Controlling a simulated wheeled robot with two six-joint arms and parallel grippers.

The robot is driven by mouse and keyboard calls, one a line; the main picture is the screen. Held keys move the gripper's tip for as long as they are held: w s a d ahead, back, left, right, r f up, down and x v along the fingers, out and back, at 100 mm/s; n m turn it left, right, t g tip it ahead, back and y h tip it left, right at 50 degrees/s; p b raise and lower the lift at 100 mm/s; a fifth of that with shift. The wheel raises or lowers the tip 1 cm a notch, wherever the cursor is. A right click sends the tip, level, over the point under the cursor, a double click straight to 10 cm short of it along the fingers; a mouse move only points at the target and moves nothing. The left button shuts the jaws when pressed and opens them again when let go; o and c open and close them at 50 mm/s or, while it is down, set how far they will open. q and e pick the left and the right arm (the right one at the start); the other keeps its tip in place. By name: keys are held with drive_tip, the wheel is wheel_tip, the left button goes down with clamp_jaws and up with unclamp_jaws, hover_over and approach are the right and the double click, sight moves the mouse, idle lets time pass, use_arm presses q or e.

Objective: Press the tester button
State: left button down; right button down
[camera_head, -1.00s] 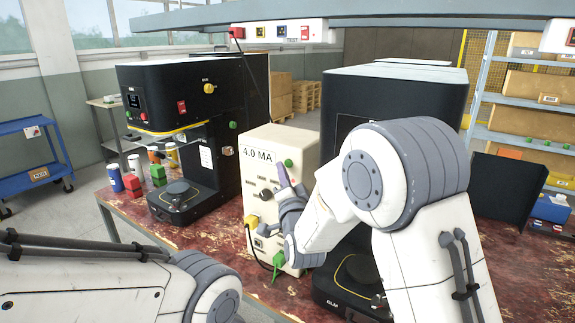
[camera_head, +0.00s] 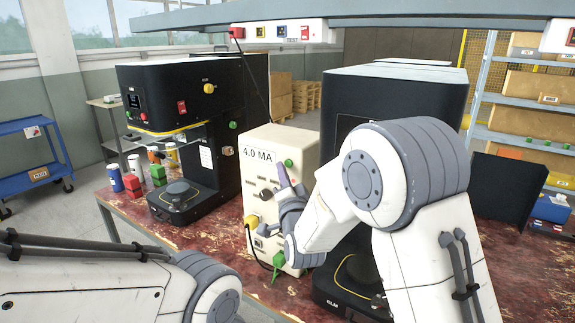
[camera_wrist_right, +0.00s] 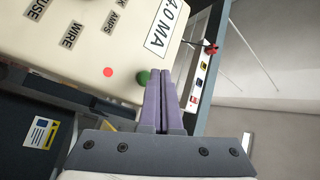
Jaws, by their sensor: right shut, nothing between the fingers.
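The tester is a cream box (camera_head: 258,142) with a "4.0 MA" label, standing on the bench between two black machines. Its round green button (camera_head: 288,163) is at the upper right of its front face. My right gripper (camera_head: 281,168) is shut and empty, its purple fingers pointing up in front of that face, just below and left of the button. In the right wrist view the shut fingertips (camera_wrist_right: 160,73) are beside the green button (camera_wrist_right: 143,77) and overlap its edge. I cannot tell whether they touch it. My left gripper is out of view.
A red light (camera_wrist_right: 108,72) is near the button. A black machine (camera_head: 180,85) stands left of the tester, another (camera_head: 395,95) right, partly behind my right arm. Red and green blocks (camera_head: 133,187) and small cans sit at the bench's left. A shelf rail (camera_head: 300,14) hangs above.

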drive_tip(key=shift+w+d+b, duration=0.25)
drive_tip(key=shift+w+b, duration=0.1)
drive_tip(key=shift+b, duration=0.05)
drive_tip(key=shift+w+d+b, duration=0.25)
drive_tip(key=shift+w+b, duration=0.05)
drive_tip(key=shift+w, duration=0.05)
idle(0.8)
drive_tip(key=shift+s+a+b, duration=0.4)
drive_tip(key=shift+s+a, duration=0.1)
drive_tip(key=shift+s, duration=0.2)
